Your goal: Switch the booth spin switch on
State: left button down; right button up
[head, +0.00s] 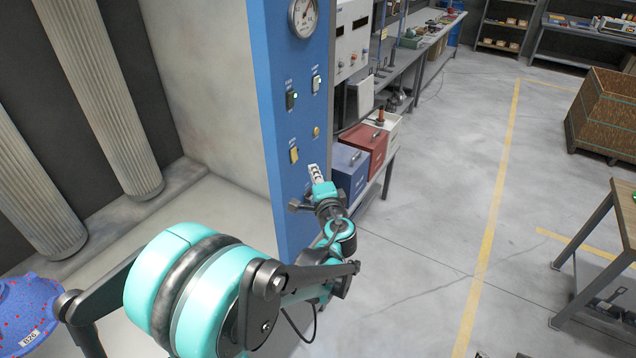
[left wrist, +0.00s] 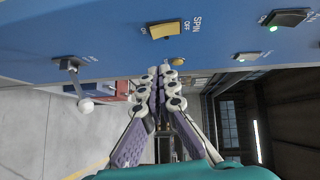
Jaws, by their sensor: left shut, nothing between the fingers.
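The spin switch is a yellow rocker (left wrist: 167,29) on a blue panel, with SPIN and OFF lettered at its right in the left wrist view. In the head view the yellow rocker (head: 294,155) sits low on the panel's front. I cannot tell which side is pressed in. My left gripper (head: 314,171) is in front of the panel, right of and slightly below the rocker in the head view. In the left wrist view its fingertips (left wrist: 160,70) are together and empty, below the rocker in the picture and apart from it. My right gripper is not in view.
A small yellow knob (left wrist: 177,61), a lever with a white ball (left wrist: 85,103), a black switch with a green light (left wrist: 285,18) and a white switch (left wrist: 247,56) are near. Blue (head: 348,172) and red (head: 365,146) boxes stand on a bench behind. Open floor lies right.

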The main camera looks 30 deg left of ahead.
aim_at(298, 158)
pick_arm(q)
jog(key=a, duration=0.1)
jog(key=w+a, duration=0.1)
jog(key=a, duration=0.1)
jog(key=w+a, duration=0.1)
jog(key=a, duration=0.1)
jog(key=shift+a+f, duration=0.25)
jog(key=shift+f, duration=0.1)
